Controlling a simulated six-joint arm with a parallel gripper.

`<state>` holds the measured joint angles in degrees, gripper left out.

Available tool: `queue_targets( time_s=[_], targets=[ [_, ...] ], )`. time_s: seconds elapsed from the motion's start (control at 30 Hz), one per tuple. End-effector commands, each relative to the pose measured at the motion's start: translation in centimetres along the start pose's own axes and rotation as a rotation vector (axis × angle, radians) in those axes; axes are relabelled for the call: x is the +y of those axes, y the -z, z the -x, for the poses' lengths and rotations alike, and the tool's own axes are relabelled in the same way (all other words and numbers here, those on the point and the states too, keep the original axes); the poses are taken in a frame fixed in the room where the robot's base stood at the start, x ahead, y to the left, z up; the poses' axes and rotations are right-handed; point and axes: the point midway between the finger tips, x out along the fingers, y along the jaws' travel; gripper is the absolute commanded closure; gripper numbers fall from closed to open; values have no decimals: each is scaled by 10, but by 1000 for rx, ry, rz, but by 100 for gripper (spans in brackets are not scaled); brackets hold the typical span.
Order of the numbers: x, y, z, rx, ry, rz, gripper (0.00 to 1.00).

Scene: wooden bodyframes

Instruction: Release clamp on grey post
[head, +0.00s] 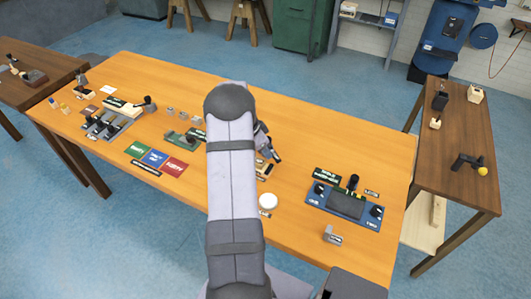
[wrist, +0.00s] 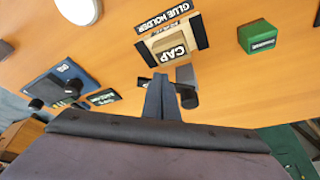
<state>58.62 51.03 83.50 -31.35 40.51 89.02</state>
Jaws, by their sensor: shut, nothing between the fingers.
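My gripper (wrist: 161,90) is shut and empty, its two fingers together, pointing at the table in the wrist view. Just right of the fingertips is a small grey block (wrist: 185,74), which may be the grey post, with a black rounded knob or handle (wrist: 189,98) at its near end. I cannot tell whether the fingers touch it or whether a clamp is closed there. A small black label beside the fingers is partly hidden by them. In the head view my arm covers most of this spot, and only part of the gripper (head: 268,146) shows beside it.
A wooden holder marked GLUE HOLDER (wrist: 170,38) with a CAP label stands close beyond the fingertips. A green block (wrist: 262,37) sits to its right, a white disc (wrist: 78,8) to its left. A blue station (head: 345,206) stands on the orange table (head: 335,135), whose far right is clear.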

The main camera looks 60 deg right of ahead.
Motion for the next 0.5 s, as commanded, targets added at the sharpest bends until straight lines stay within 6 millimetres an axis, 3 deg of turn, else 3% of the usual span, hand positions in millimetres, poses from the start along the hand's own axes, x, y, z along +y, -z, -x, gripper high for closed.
queue_targets(
  time_s=[0.5],
  targets=[
    [4,4,-3,0,27,71,100]
  ],
)
